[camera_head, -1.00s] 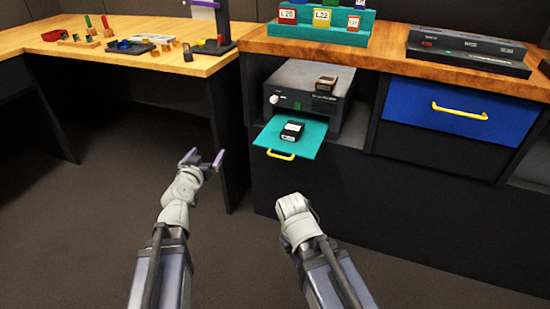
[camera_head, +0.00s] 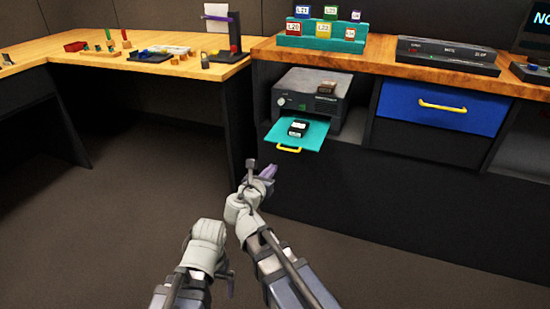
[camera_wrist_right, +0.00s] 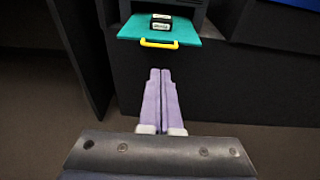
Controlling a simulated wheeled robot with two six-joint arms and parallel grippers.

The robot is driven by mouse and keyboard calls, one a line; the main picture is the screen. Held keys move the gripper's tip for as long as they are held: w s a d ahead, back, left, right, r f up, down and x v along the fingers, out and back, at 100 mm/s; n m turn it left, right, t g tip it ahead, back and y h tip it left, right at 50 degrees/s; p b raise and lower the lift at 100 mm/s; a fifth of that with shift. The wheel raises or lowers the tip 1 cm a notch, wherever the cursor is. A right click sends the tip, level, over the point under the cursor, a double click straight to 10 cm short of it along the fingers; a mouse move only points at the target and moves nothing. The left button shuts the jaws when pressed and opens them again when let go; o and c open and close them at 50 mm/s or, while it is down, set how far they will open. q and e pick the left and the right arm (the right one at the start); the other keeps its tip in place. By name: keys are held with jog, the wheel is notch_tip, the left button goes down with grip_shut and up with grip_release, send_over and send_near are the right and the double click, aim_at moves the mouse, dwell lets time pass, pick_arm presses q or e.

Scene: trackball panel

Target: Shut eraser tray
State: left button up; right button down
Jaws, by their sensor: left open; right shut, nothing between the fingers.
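The eraser tray appears to be the teal tray (camera_head: 315,132) sticking out of the front of a grey device (camera_head: 308,100) in the cabinet bay. It has a yellow handle (camera_head: 289,149) on its front edge and carries a black block with a white label (camera_head: 298,128). My right gripper (camera_head: 268,172) is shut and empty, in front of and below the handle, apart from it. In the right wrist view its fingers (camera_wrist_right: 160,72) lie together, pointing towards the tray and handle (camera_wrist_right: 158,43). My left gripper (camera_head: 208,232) is lower left, away from the tray, its fingers hidden.
A wooden counter (camera_head: 375,60) above the bay holds a teal rack (camera_head: 320,40) and a dark console (camera_head: 447,54). A small brown block (camera_head: 327,89) sits on the device. A blue drawer (camera_head: 440,105) is to the right. The floor before the cabinet is clear.

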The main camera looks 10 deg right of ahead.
jog(key=b+x, duration=0.3)
jog(key=x, duration=1.1)
jog(key=shift+d, duration=0.15)
jog(key=r+x, duration=0.1)
jog(key=x, duration=0.4)
jog(key=r+x, duration=0.1)
jog(key=x, duration=0.5)
jog(key=r+x, duration=0.1)
jog(key=x, duration=0.5)
jog(key=shift+w+d+r, duration=0.4)
jog(key=shift+w+d, duration=0.5)
jog(key=shift+w, duration=0.15)
